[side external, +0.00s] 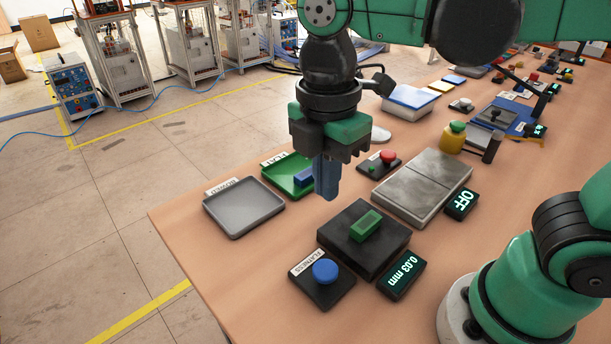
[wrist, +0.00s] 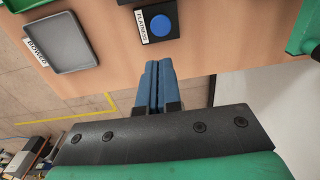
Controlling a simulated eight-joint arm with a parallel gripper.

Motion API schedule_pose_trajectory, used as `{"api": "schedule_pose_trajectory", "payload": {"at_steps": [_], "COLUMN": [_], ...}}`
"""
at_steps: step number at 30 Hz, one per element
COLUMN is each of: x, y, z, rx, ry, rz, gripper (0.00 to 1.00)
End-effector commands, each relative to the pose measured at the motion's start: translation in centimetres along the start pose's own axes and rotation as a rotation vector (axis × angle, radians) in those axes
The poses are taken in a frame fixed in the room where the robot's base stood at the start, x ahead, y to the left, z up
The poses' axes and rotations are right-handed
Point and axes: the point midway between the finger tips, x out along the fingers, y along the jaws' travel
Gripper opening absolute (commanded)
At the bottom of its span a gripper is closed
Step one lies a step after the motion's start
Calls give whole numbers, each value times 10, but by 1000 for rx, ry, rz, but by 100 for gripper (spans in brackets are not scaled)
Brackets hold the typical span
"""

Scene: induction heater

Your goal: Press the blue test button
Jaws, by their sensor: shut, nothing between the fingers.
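The blue test button (side external: 325,271) is a round dome on a small black box labelled FLATNESS near the front table edge. It also shows in the wrist view (wrist: 161,25), ahead of my fingertips. My gripper (side external: 327,195) is shut and empty, with its blue fingers pointing down. In the side view it hangs above the table, behind the black block and apart from the button. In the wrist view the fingers (wrist: 155,68) lie together below the button box. A green rectangular part (side external: 366,225) sits on the black block (side external: 340,240).
A display (side external: 402,275) beside the black block reads 0.03 mm. A grey tray (side external: 232,224) and a green tray (side external: 276,178) holding a blue piece lie to the left.

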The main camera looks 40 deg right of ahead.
Motion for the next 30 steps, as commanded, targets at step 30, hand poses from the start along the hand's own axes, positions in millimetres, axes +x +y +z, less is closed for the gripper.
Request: {"api": "schedule_pose_trajectory", "payload": {"at_steps": [30], "x": [131], "y": [1], "z": [0], "rx": [2], "ry": [0], "rz": [1], "gripper": [0]}}
